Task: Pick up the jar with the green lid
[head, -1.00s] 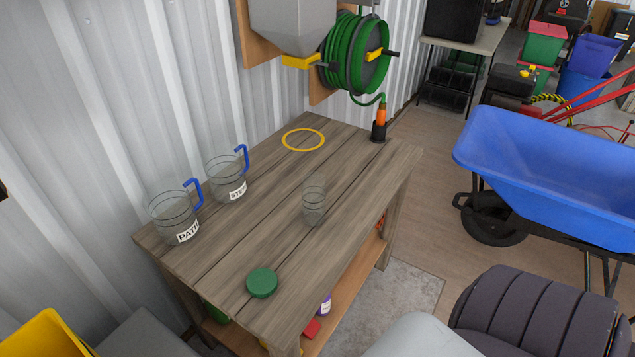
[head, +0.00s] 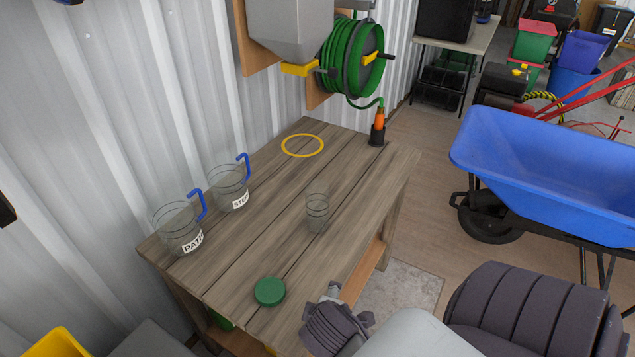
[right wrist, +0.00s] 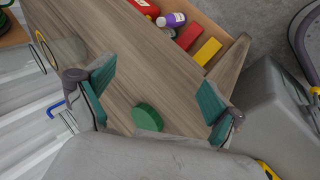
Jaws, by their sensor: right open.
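A round green lid (head: 270,291) rests at the near end of the wooden table (head: 250,250). No glass body is clear beneath it. A clear, ringed glass vessel (head: 317,210) stands farther back on the table with no green on it. My right gripper (head: 333,322) has come in at the table's near right edge, to the right of the green lid. In the right wrist view my right gripper (right wrist: 160,78) is open and empty, and the green lid (right wrist: 147,117) shows between its teal-padded fingers, apart from both. My left gripper is not in view.
Two clear jugs with blue handles (head: 180,230) (head: 228,188) stand along the wall side. A yellow ring (head: 302,145) lies at the back, near an orange-and-black nozzle (head: 378,128). A lower shelf (right wrist: 230,45) holds bottles and blocks. A blue wheelbarrow (head: 550,170) stands right.

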